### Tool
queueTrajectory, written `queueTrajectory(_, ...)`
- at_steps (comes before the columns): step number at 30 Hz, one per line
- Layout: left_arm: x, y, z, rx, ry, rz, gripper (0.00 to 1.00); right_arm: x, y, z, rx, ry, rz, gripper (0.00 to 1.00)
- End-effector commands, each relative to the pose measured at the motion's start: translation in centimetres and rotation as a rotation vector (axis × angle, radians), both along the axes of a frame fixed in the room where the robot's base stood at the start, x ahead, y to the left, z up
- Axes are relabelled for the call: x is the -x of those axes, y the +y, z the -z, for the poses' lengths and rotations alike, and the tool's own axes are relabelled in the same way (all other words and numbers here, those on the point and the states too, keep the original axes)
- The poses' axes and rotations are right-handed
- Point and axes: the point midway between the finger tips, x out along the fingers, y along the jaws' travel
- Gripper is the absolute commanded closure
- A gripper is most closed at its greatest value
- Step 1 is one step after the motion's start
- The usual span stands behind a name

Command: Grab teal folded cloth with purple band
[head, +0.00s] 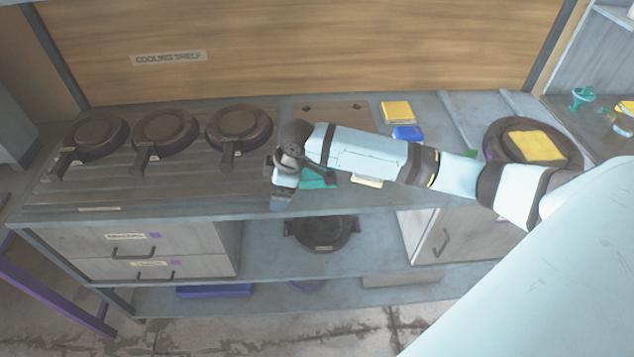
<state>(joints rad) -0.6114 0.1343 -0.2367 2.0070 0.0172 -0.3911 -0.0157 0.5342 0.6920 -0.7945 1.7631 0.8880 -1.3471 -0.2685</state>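A teal folded cloth (318,179) lies on the worktop near its front edge, in the middle of the head view. My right arm crosses above and hides part of it; I cannot make out a purple band. My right gripper (283,198) is at the left side of the teal cloth, pointing down near the front edge of the worktop. The view does not show whether its fingers are open or shut, or whether they touch the cloth. My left gripper is not in view.
Three dark round pans (165,131) stand on the worktop (255,200) at left. A yellow cloth (396,111) and a blue item (407,132) lie behind my arm. A dark round plate (573,150) bearing a yellow cloth (537,146) is at right. Another pan (322,236) sits on the shelf below.

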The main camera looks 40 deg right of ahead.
Motion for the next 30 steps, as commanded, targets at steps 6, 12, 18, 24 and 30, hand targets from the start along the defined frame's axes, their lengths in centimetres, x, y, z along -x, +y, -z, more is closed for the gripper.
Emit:
queueTrajectory(6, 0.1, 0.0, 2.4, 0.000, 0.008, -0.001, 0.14, -2.8, -7.8, -5.6, 0.179, 0.129, -0.028, 0.04)
queueTrajectory(12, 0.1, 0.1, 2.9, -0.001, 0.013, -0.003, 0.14, -3.1, -11.0, -8.4, 0.236, 0.199, -0.028, 0.04)
queueTrajectory(18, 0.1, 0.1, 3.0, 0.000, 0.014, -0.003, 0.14, -3.0, -11.4, -6.3, 0.243, 0.215, -0.029, 0.04)
queueTrajectory(24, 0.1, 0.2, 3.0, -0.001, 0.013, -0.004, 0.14, -3.0, -11.2, -2.4, 0.242, 0.212, -0.028, 0.04)
queueTrajectory(30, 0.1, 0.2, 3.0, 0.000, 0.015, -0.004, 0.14, -3.1, -11.2, -0.5, 0.241, 0.209, -0.027, 0.04)
